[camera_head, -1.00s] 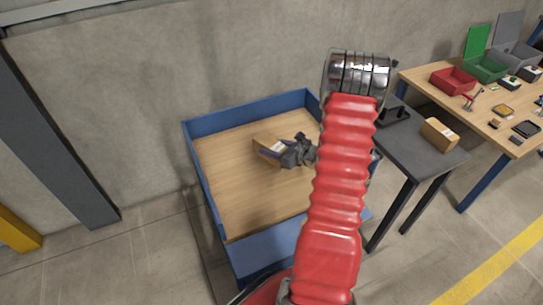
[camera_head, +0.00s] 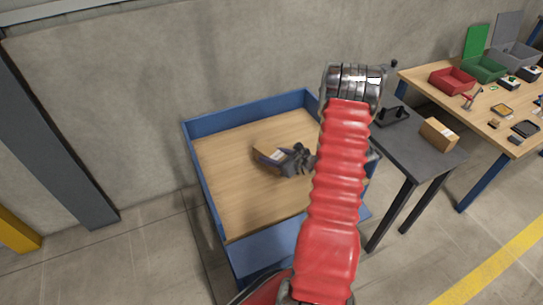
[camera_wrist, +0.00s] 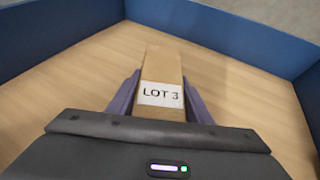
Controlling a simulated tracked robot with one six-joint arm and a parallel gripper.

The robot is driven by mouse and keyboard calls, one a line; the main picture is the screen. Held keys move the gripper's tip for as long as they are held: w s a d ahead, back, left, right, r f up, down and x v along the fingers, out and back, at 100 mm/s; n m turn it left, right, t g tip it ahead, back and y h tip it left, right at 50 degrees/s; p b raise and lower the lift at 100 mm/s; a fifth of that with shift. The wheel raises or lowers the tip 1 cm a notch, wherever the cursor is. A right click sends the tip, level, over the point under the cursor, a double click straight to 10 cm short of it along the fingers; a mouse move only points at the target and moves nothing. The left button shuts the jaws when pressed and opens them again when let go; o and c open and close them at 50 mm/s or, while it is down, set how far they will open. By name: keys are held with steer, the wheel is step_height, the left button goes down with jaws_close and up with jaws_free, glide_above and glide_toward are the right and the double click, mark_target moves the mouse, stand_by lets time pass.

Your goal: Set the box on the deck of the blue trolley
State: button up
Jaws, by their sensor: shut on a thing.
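The cardboard box (camera_head: 267,157) with a white label is in my gripper (camera_head: 283,158), inside the blue-walled trolley (camera_head: 204,187). In the wrist view the box (camera_wrist: 163,68) reads "LOT 3" and sits between the two purple fingers of my gripper (camera_wrist: 160,98), which are shut on its sides. The trolley's wooden deck (camera_wrist: 70,85) lies beneath the box. The box is low over the deck; I cannot tell whether it touches. My red arm hides the trolley's right side in the head view.
A dark table (camera_head: 418,152) to the right holds another cardboard box (camera_head: 439,134) and a black item. Beyond it a wooden bench (camera_head: 480,115) carries a red bin (camera_head: 452,80), a green bin and small parts. Blue walls edge the deck, and its left part is clear.

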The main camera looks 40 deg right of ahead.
steer(key=o, duration=1.4)
steer(key=shift+f, duration=0.1)
steer(key=shift+o, duration=0.2)
steer(key=shift+s+r, duration=0.25)
steer(key=shift+s, duration=0.05)
steer(key=v, duration=1.1)
steer(key=shift+s, duration=0.15)
